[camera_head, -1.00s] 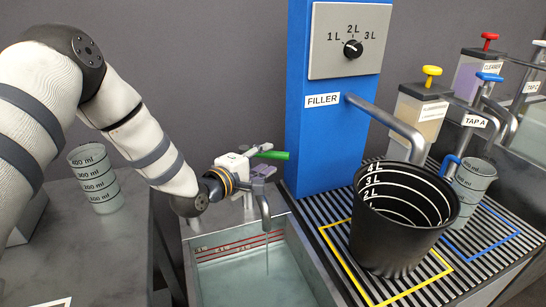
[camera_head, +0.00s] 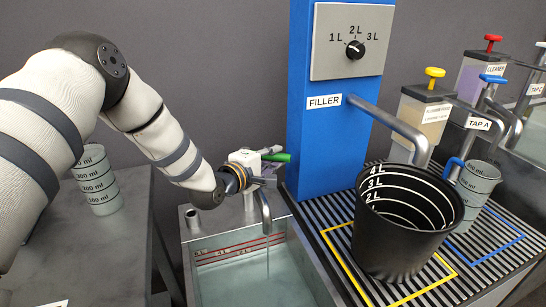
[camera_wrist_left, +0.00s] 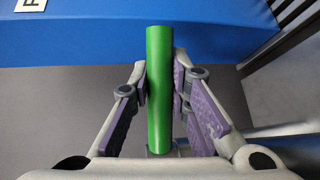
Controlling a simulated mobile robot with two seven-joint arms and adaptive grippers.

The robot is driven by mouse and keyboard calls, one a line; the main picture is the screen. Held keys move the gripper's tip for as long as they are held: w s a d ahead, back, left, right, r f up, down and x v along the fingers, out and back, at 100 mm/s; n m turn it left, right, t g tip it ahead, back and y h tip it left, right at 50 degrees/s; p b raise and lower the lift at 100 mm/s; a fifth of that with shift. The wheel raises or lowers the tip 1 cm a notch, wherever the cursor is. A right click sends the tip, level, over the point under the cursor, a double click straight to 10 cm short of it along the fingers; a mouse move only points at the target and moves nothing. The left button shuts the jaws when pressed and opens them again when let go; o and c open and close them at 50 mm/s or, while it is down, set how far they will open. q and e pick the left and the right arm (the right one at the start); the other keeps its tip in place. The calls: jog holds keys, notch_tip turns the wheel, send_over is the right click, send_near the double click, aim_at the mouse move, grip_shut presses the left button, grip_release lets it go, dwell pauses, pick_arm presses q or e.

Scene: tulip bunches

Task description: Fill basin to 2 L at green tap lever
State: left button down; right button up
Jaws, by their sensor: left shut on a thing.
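The green tap lever (camera_head: 277,157) sticks out to the right at the top of the tap over the basin (camera_head: 325,280). My left gripper (camera_head: 262,168) is shut on the lever; in the left wrist view the green lever (camera_wrist_left: 159,90) stands between both purple-padded fingers (camera_wrist_left: 160,95). The tap spout (camera_head: 265,212) points down, and a thin stream of water falls from it. Pale water (camera_head: 255,283) lies in the basin. Red lines (camera_head: 235,246) with small litre labels run along its back wall; I cannot tell which line the water reaches. My right gripper is out of view.
A blue filler post (camera_head: 325,150) with a litre dial (camera_head: 355,50) stands right of the tap. A black bucket (camera_head: 400,235) stands on a striped grate. A measuring cup (camera_head: 97,180) stands at left. Soap dispensers and another cup are at right.

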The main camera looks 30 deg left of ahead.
pick_arm(q)
jog(key=shift+w, duration=0.1)
jog(key=shift+w+a+n+g+y, duration=0.3)
jog(key=shift+w+n+y, duration=0.2)
jog(key=shift+n+y, duration=0.75)
jog(key=shift+w+a+n+g+y, duration=0.25)
jog(key=shift+w+a+n+y, duration=0.25)
jog(key=shift+n+y, duration=0.75)
jog(key=shift+w+a+n+g+y, duration=0.3)
jog(key=shift+w+n+y, duration=0.3)
jog(key=shift+y, duration=1.2)
jog(key=shift+s, duration=0.1)
jog(key=c, duration=1.5)
grip_release()
jog(key=v, duration=1.2)
